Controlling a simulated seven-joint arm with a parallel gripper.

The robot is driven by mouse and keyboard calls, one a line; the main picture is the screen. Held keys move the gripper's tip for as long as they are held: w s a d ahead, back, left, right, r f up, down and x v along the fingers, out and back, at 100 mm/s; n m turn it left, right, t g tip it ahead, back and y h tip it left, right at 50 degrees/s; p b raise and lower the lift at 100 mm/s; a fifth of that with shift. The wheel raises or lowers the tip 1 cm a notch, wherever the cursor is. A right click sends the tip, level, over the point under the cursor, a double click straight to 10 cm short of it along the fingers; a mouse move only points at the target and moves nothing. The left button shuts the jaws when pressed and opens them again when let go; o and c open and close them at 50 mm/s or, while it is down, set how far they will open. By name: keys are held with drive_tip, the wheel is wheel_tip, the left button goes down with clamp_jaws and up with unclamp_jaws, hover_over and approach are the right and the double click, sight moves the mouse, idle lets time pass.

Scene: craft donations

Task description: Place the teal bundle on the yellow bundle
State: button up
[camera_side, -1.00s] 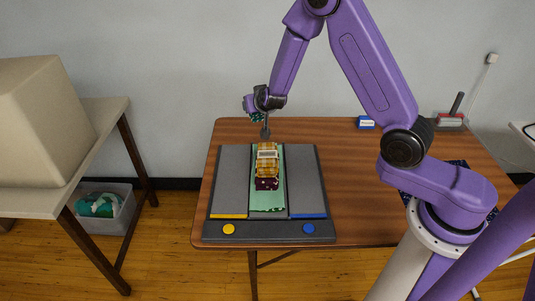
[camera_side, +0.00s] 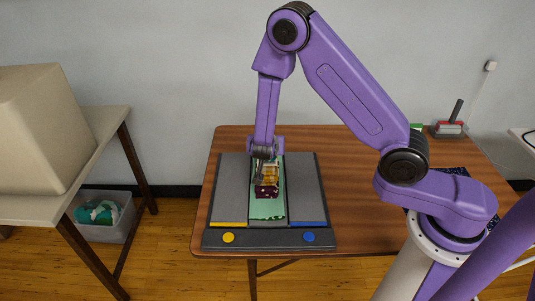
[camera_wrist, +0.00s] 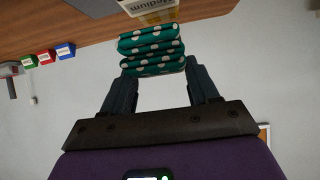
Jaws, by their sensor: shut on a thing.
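The teal bundle (camera_wrist: 150,50), folded cloth with pale dots, sits between the fingers of my gripper (camera_wrist: 160,82) in the wrist view. My gripper is shut on it. In the side view my gripper (camera_side: 260,178) is low over the middle strip of the board, and the teal bundle is hidden or too small to make out. The yellow bundle (camera_side: 271,175), checked cloth, is right by the fingers and partly covered by them. I cannot tell whether teal touches yellow.
A dark purple bundle (camera_side: 266,191) shows at the yellow bundle's near side. Both are on the green strip (camera_side: 267,209) of a grey board (camera_side: 306,190). A card marked Medium (camera_wrist: 150,5) shows in the wrist view. Small labelled boxes (camera_wrist: 46,57) stand at the table's back.

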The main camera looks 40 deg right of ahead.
drive_tip(key=shift+f, duration=1.9)
drive_tip(key=shift+f, duration=0.1)
drive_tip(key=o, duration=1.2)
drive_tip(key=shift+o, duration=0.2)
